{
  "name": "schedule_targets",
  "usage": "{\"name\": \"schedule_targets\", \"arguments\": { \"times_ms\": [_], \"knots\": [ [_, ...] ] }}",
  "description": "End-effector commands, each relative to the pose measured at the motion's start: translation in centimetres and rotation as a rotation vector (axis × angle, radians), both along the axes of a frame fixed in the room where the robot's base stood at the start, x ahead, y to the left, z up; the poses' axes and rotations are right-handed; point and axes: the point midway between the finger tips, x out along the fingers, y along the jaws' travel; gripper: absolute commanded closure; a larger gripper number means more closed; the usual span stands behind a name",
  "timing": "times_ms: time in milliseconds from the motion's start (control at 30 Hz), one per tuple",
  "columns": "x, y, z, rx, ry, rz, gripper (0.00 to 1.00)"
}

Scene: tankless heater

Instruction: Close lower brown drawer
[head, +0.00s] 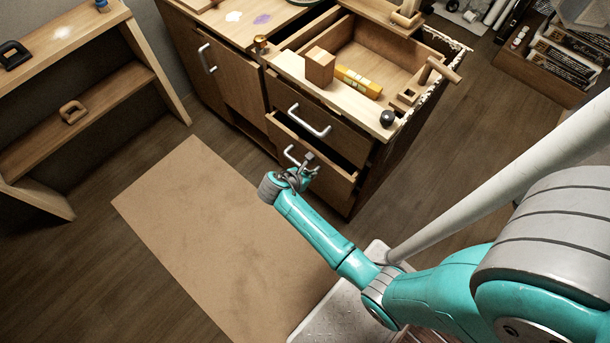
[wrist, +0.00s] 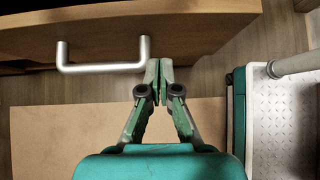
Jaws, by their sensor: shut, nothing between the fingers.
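The lower brown drawer (head: 337,186) is in the wooden cabinet and stands partly out, with a dark gap above its front. Its silver bar handle (head: 292,157) faces me. In the wrist view, the drawer front (wrist: 215,28) fills the top, and the handle (wrist: 100,68) is just left of my fingertips. My gripper (head: 312,165) is at the drawer front, beside the right end of the handle. In the wrist view, my gripper (wrist: 159,66) is shut and empty, with its tips together. I cannot tell whether the tips touch the wood.
Above is another drawer front (head: 320,122) with a silver handle. A wooden shelf (head: 95,95) stands left. A tan mat (head: 215,225) covers clear floor before the cabinet.

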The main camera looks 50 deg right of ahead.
Motion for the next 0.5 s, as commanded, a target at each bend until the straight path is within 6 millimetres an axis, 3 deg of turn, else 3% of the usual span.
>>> {"name": "schedule_targets", "arguments": {
  "times_ms": [100, 300, 500],
  "knots": [
    [0.0, -1.6, -1.6, 0.001, 0.003, -0.003, 1.0],
    [0.1, -4.2, -1.4, 0.0, 0.0, -0.003, 1.0],
    [0.2, -5.3, -1.4, 0.0, 0.0, 0.0, 1.0]
  ]
}}
